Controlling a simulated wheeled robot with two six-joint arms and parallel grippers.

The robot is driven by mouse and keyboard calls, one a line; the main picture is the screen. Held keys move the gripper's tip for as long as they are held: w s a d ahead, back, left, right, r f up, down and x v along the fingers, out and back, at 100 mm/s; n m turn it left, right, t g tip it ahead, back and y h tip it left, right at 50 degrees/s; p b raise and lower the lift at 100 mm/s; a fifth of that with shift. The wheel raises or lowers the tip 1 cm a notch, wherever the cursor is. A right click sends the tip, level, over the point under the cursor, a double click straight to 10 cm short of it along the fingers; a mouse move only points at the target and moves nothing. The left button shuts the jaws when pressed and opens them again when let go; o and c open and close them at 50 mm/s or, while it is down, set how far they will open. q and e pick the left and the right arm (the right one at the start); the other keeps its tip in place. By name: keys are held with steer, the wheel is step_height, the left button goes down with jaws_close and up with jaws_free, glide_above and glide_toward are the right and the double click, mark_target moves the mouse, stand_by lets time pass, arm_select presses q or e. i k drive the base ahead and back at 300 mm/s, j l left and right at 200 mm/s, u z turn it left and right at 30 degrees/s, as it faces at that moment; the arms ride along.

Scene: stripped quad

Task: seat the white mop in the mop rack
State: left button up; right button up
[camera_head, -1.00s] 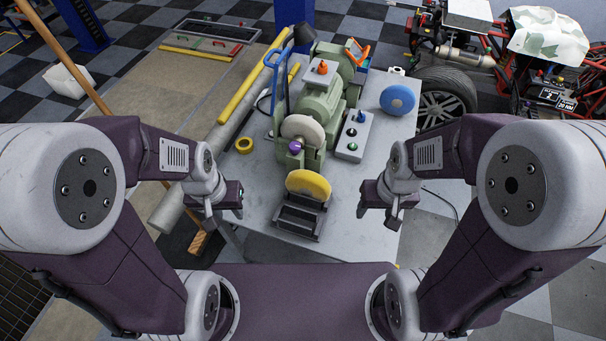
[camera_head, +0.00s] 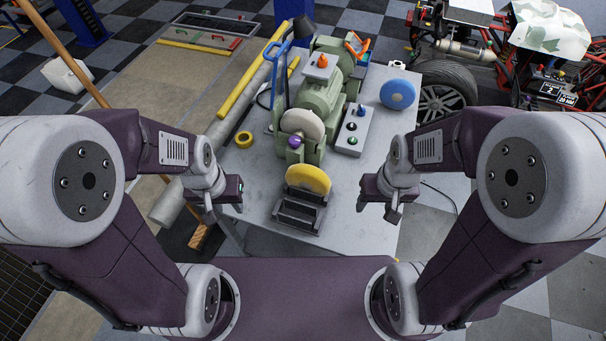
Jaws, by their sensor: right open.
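The white mop (camera_head: 300,124) is a round white buffing wheel at the near end of the green polishing machine (camera_head: 322,100), upright behind a purple knob (camera_head: 295,142). The mop rack (camera_head: 297,216) is a dark slotted stand at the bench's near edge. A yellow mop (camera_head: 308,179) stands upright in its rear part; the front part looks empty. My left gripper (camera_head: 209,213) hangs left of the rack, apart from it; its jaw gap is not clear. My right gripper (camera_head: 393,214) is open and empty, right of the rack. Neither gripper touches a mop.
A blue mop (camera_head: 397,94) lies on the bench (camera_head: 362,178) at the right, beyond a grey switch box (camera_head: 352,130). A yellow ring (camera_head: 243,139) lies at the left. A dark lamp (camera_head: 303,30) rises behind the machine. A tyre (camera_head: 447,92) stands beyond the bench.

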mark_target(305, 211)
steer(key=i+j, duration=0.1)
steer(key=j, duration=0.4)
steer(key=i+j+z, duration=0.1)
steer(key=j, duration=0.4)
steer(key=i+j+z, duration=0.1)
steer(key=j, duration=0.4)
